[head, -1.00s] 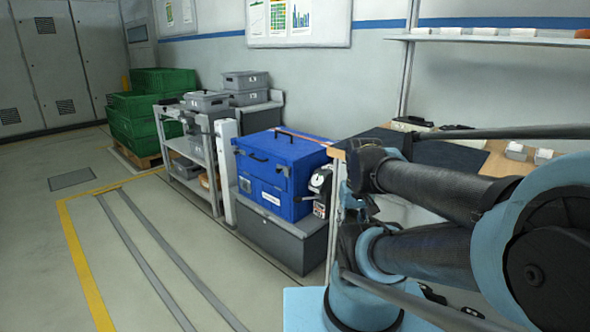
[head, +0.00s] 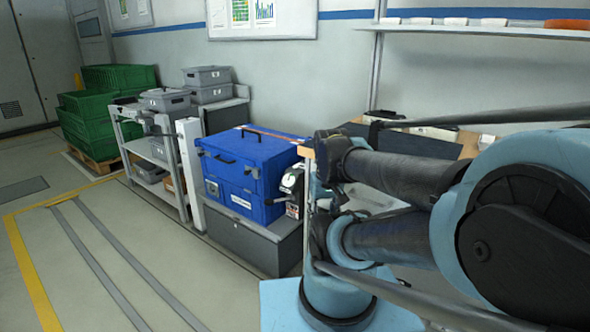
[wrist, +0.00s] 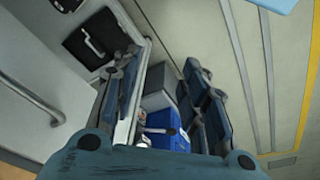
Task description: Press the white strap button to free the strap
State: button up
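A blue case (head: 238,168) with black handles sits on a grey base in the head view. A brown-orange strap (head: 262,132) runs across its top. A white-and-black device (head: 292,180) with a lever stands against its right side; I cannot make out a separate white button on it. In the wrist view the blue case (wrist: 178,118) shows small, beyond my gripper (wrist: 162,66). The fingers are spread apart with nothing between them. In the head view I cannot tell the gripper from the arm links.
A grey shelf cart (head: 150,150) with bins and a white post (head: 190,172) stand left of the case. Green crates (head: 98,118) are stacked on a pallet farther back. A workbench (head: 425,145) lies behind my arm. The floor at front left is clear.

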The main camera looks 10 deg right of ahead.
grip_shut()
dwell(1.4)
